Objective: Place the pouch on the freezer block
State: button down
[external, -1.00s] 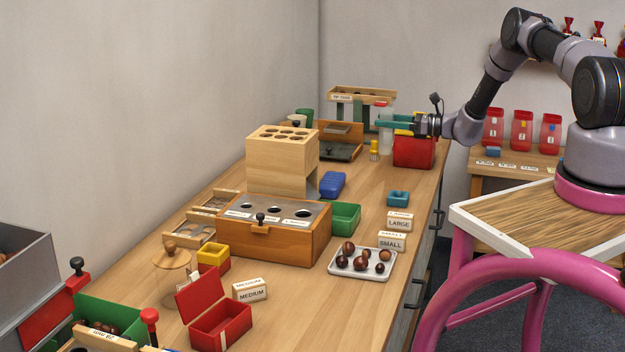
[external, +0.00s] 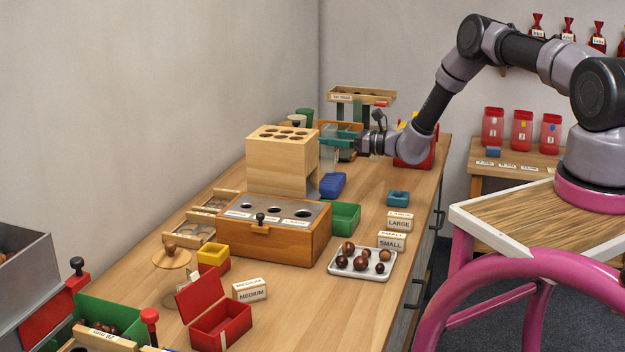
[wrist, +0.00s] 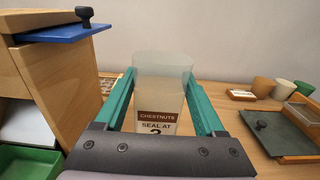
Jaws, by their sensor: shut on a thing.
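My gripper (external: 338,142) is at the back of the bench, its teal fingers pointing left. In the wrist view my gripper (wrist: 160,82) is shut on a clear, pale pouch (wrist: 162,72). The pouch is upright between the fingers, with a brown and white label reading "CHESTNUTS SEAL AT 2". The blue freezer block (external: 333,184) lies on the bench beside the tall wooden block, nearer the camera than my gripper. I cannot see the freezer block in the wrist view.
The tall wooden block with holes (external: 282,160) stands left of my gripper. A dark green lidded tray (wrist: 284,132) and small cups (wrist: 262,87) stand at the right in the wrist view. A red bin (external: 414,158) is under my wrist.

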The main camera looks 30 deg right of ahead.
aim_at(337, 149)
jog(key=shift+f, duration=1.7)
jog(key=shift+f, duration=0.1)
